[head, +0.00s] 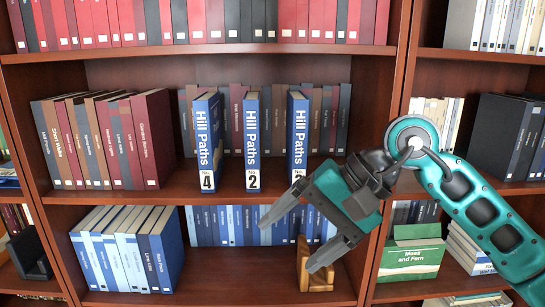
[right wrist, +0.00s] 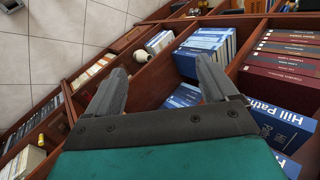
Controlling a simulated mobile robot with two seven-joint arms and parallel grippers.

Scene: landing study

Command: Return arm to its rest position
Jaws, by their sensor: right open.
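My right gripper (head: 289,243) is open and empty in front of the bookcase, at the height of the lower shelf. Its arm reaches in from the right of the head view. In the right wrist view both fingers (right wrist: 160,68) stand apart with nothing between them. Three blue Hill Paths books stand upright and spaced apart on the middle shelf: No 4 (head: 207,140), No 2 (head: 252,140) and one at the right (head: 298,135). The gripper partly covers the right one's lower end, so its number is unclear. My left gripper is not in view.
Dark red books (head: 150,140) stand left of the Hill Paths books. Blue books (head: 168,250) fill the lower shelf's left. A wooden bookend (head: 320,277) is close behind the gripper. A green Moss and Fern box (head: 411,260) stands right of the upright. Tiled floor (right wrist: 45,45) is clear.

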